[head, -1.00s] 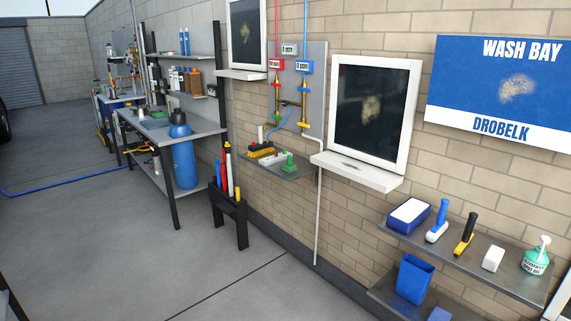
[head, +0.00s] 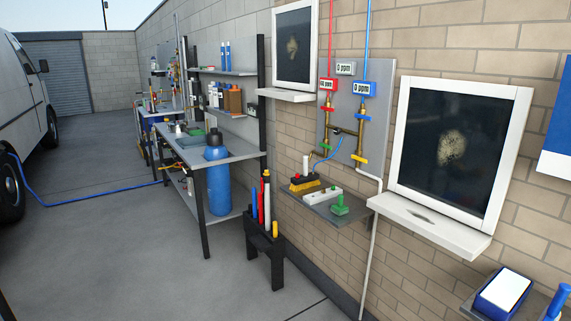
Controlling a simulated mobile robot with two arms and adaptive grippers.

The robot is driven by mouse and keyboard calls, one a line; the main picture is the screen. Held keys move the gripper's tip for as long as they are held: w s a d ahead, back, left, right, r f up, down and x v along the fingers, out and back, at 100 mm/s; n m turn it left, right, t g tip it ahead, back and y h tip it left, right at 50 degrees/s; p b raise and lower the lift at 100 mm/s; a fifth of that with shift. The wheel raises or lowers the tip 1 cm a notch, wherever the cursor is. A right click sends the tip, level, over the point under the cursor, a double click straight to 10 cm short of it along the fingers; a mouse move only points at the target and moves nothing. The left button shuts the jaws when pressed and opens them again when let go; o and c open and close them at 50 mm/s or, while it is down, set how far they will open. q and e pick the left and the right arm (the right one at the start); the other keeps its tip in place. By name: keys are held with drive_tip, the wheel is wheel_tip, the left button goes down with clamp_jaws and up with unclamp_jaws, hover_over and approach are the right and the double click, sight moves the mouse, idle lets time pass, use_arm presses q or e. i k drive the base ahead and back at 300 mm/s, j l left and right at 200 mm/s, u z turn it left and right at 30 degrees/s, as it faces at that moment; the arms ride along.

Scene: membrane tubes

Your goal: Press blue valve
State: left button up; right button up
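A grey panel (head: 374,130) on the brick wall carries two vertical pipe lines. The right line has a blue display (head: 363,88) reading "0 ppm", fed by a blue hose (head: 367,40) from above. Small blue fittings (head: 364,117) sit on the brass below this display, and a yellow handle (head: 360,158) sits lower down. I cannot tell for sure which fitting is the blue valve. Neither of my grippers shows.
A small shelf (head: 362,211) with brushes and a white block juts out below the panel. A black rack (head: 264,240) of tubes stands on the floor. White-framed windows (head: 455,150) flank the panel. A workbench (head: 230,148) and a van (head: 25,110) are left. Floor in front is clear.

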sight(356, 115)
drive_tip(key=i+j+z, duration=0.2)
drive_tip(key=i, duration=0.25)
drive_tip(key=i+j+z, duration=0.25)
drive_tip(key=i, duration=0.2)
